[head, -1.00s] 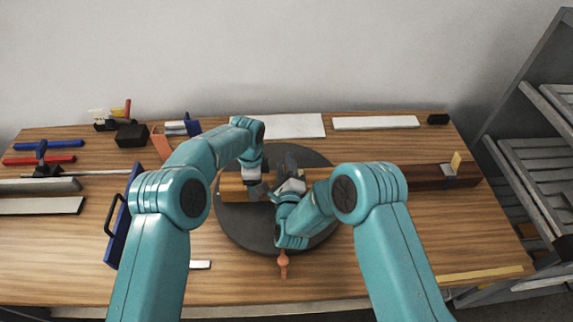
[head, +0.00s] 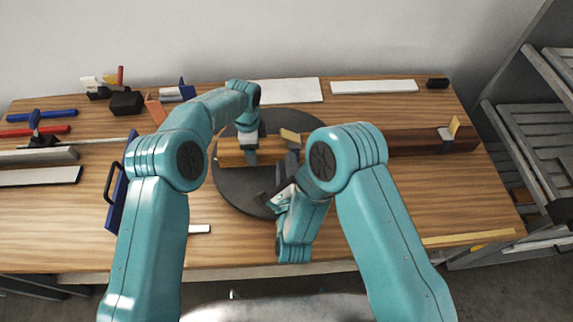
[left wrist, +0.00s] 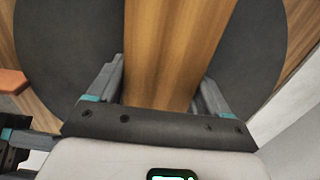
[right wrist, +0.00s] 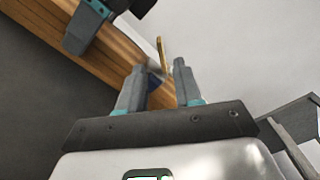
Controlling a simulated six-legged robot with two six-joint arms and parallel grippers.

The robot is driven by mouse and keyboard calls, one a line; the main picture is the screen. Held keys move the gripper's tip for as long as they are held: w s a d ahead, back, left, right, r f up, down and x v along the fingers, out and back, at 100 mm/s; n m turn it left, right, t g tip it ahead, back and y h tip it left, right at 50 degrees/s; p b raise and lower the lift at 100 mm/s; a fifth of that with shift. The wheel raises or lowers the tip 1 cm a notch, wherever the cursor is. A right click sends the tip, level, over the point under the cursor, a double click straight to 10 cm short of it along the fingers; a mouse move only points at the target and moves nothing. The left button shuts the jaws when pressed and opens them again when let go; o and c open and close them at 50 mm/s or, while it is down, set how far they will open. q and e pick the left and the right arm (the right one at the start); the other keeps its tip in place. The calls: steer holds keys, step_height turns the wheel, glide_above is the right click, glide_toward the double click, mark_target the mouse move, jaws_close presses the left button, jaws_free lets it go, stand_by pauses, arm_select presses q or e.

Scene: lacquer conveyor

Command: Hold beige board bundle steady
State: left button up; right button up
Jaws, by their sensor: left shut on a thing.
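The beige board bundle (head: 231,158) lies flat across the dark round turntable (head: 232,190). My left gripper (head: 251,156) is shut on it from above. In the left wrist view the bundle (left wrist: 178,45) runs between the two fingers (left wrist: 160,92). My right gripper (head: 279,183) is open and empty, just in front of the bundle and apart from it. In the right wrist view its fingers (right wrist: 160,86) are spread with nothing between them, and the bundle (right wrist: 35,15) passes behind at upper left. A yellow-tipped clamp (head: 290,135) shows at the bundle, partly hidden by my right arm.
A dark brown beam (head: 415,144) with another yellow-tipped clamp (head: 454,125) extends right. A blue handled plate (head: 117,200) stands left, near red (head: 50,130) and blue (head: 55,114) bars. White boards (head: 373,87) lie at the back. A grey rack (head: 530,120) stands right.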

mark_target(283, 132)
steer(key=w, duration=1)
steer(key=shift+w, duration=0.35)
jaws_close()
steer(key=shift+a, duration=0.1)
